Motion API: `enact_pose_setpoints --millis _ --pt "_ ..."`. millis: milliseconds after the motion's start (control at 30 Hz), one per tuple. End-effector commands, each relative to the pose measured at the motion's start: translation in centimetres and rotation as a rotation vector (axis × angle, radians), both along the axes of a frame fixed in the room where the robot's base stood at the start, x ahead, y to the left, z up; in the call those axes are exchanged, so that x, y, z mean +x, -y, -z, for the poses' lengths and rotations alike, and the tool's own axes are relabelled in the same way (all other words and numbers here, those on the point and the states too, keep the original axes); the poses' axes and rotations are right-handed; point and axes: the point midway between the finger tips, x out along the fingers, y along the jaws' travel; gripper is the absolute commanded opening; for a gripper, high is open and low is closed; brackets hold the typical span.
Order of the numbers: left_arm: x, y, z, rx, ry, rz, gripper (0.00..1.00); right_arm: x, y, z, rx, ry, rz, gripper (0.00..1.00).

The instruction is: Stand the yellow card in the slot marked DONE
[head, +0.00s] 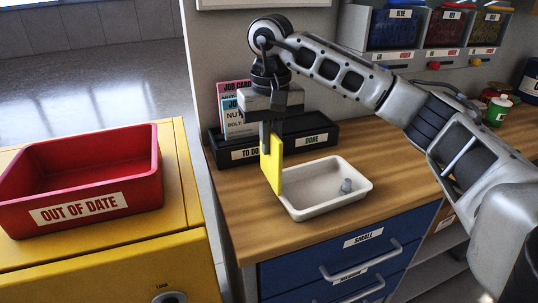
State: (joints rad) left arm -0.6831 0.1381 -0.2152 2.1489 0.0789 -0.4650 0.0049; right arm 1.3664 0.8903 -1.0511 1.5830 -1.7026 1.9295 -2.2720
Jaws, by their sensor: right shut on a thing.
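The yellow card (273,165) is held upright, its narrow side towards me, at the left end of the white tray. My right gripper (270,138) is shut on its upper part and points down. The black card holder (325,133) stands behind on the wooden bench, with a slot labelled TO DO at left and one labelled DONE (313,139) at right. A pink card (234,88) and a blue card (232,115) stand in the TO DO side. My gripper and wrist hide the middle of the holder. My left gripper is out of view.
A red OUT OF DATE bin (75,205) stands on a yellow cabinet (190,240) at left. Coloured bins (398,30) line the back wall. Bench surface right of the tray is clear.

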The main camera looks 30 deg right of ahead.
Motion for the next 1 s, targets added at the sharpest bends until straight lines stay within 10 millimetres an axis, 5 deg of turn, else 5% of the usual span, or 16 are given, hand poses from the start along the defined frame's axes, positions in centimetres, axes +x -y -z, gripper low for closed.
enact_pose_setpoints --millis 333,733,833,1000 --pt "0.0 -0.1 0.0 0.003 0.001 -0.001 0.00 0.8 0.1 3.9 -0.001 -0.001 0.000 0.00" --pt "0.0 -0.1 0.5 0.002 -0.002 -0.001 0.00 0.8 0.1 4.5 -0.001 0.001 0.001 0.00" --pt "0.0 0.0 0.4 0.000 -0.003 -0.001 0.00 0.8 0.1 4.4 -0.001 0.001 0.001 0.30" --pt "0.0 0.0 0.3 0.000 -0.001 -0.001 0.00 0.8 0.1 4.4 -0.001 0.001 0.001 0.30"
